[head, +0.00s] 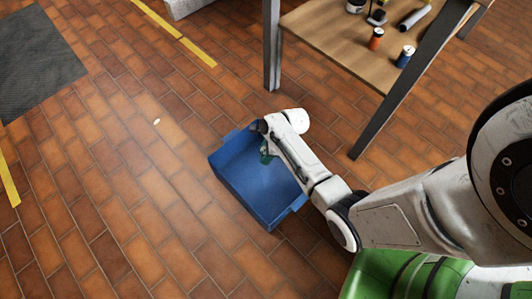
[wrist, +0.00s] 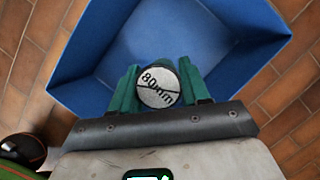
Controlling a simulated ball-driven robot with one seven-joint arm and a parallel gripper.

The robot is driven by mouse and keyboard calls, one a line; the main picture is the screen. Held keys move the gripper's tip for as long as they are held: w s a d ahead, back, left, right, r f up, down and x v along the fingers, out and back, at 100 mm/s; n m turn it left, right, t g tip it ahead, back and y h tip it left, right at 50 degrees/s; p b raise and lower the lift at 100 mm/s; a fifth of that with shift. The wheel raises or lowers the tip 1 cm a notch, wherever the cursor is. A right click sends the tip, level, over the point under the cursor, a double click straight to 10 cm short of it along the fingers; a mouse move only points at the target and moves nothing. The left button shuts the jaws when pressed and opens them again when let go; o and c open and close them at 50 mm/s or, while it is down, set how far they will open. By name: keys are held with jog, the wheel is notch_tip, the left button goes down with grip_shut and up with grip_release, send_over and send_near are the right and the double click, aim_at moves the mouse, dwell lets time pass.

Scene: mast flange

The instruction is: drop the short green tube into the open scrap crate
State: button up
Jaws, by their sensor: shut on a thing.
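The open scrap crate (head: 240,188) is blue and stands on the brick floor, appearing empty where I see inside. It fills the upper part of the wrist view (wrist: 90,95). My gripper (head: 266,152) is over the crate, near its upper side in the head view. In the wrist view its two green fingers (wrist: 160,70) are shut on the short tube (wrist: 158,88), one on each side. The tube's pale round end, marked "80mm", faces the wrist camera; its side is mostly hidden. In the head view the tube cannot be told apart from the green fingers.
A wooden table (head: 325,40) with dark metal legs stands beyond the crate, with an orange can (head: 376,38), a blue can (head: 405,56) and other small items on it. A dark mat (head: 38,60) lies at left. The floor left of the crate is mostly clear.

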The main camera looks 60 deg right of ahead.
jog(key=o, duration=1.2)
jog(key=shift+c, duration=0.2)
jog(key=p+v, duration=0.5)
jog(key=v, duration=0.5)
jog(key=shift+r, duration=0.4)
jog(key=shift+s, duration=0.1)
